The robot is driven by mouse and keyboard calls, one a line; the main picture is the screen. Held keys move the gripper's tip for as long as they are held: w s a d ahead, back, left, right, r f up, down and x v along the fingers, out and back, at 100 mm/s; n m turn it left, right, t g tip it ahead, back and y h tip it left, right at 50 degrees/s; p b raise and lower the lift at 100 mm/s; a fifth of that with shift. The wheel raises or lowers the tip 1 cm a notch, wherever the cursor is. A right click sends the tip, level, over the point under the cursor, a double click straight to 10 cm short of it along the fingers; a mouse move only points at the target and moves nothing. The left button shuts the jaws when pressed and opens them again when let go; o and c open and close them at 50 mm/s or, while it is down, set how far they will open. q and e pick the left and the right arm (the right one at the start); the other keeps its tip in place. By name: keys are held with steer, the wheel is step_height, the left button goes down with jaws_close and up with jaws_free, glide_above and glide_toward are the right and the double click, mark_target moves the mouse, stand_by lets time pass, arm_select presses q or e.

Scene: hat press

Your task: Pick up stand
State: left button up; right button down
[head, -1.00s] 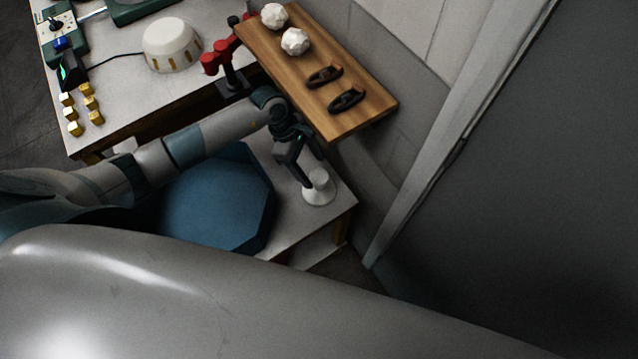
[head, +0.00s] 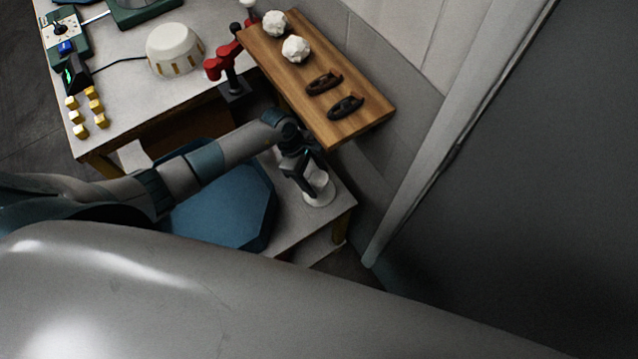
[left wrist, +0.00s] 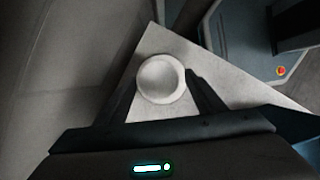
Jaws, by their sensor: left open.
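The white stand (head: 319,189) has a round base and a narrower upper part. It is upright on the grey lower table, near its right corner. In the left wrist view the stand (left wrist: 161,79) shows from above as a white disc between the fingers. My left gripper (head: 308,186) is open at the stand, its fingers pointing down and partly hiding it. In the left wrist view the open fingers (left wrist: 160,92) reach to either side of the stand; I cannot tell whether they touch it. My right gripper is not in view.
A wooden shelf (head: 350,120) with two dark objects and two white faceted balls juts out just above the gripper. A blue seat (head: 235,208) lies left of the stand. A red clamp (head: 222,64) and white dome (head: 174,48) stand on the worktable. A wall is at right.

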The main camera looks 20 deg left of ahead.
arm_select(q)
steer(key=shift+x, duration=1)
steer(key=shift+r, duration=0.1)
steer(key=c, duration=1.1)
